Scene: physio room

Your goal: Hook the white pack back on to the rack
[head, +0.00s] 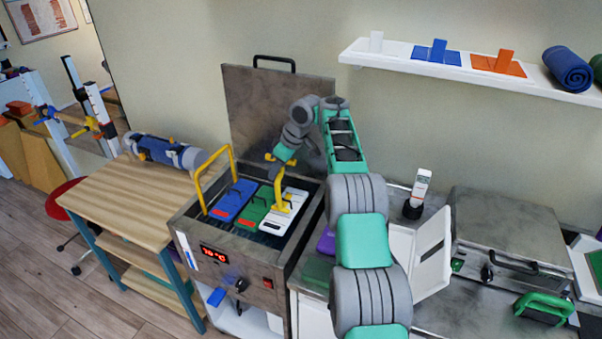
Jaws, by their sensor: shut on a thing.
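The white pack (284,222) is at the right end of the row in the open heating tank, beside the green pack (255,207) and the blue pack (234,200). My gripper (282,205) reaches down over the white pack from behind and is shut on it. The contact is small in the picture, and my wrist covers part of the area. The rack's yellow hoop (216,163) rises at the left of the tank. Whether the white pack is hooked or only held against the rack cannot be told.
The tank's lid (264,105) stands open behind the packs. A wooden trolley (130,205) with a blue roll (160,150) is at left. A metal case (507,230) and a green-handled tool (545,307) are on the right counter. A shelf (450,68) hangs above.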

